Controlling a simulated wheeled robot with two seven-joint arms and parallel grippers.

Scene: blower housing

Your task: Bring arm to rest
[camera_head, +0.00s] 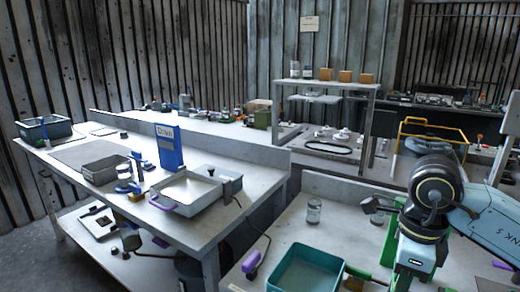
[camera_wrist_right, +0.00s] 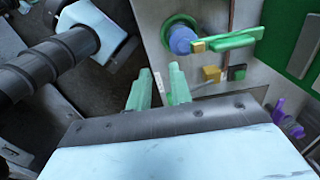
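My right arm (camera_head: 430,205) comes in from the right edge of the head view, bent, with its wrist pointing down over the near bench. Its gripper is below the picture edge there. In the right wrist view, the two pale green fingers of my right gripper (camera_wrist_right: 159,90) stand apart with a narrow gap. Nothing is visibly held between them. My left gripper shows in neither view.
A teal bin (camera_head: 305,270) and a glass jar (camera_head: 314,211) stand on the near bench beside the arm. The left bench carries a metal tray (camera_head: 186,191) and a blue sign stand (camera_head: 167,148). A purple part (camera_wrist_right: 287,120) lies right of the fingers.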

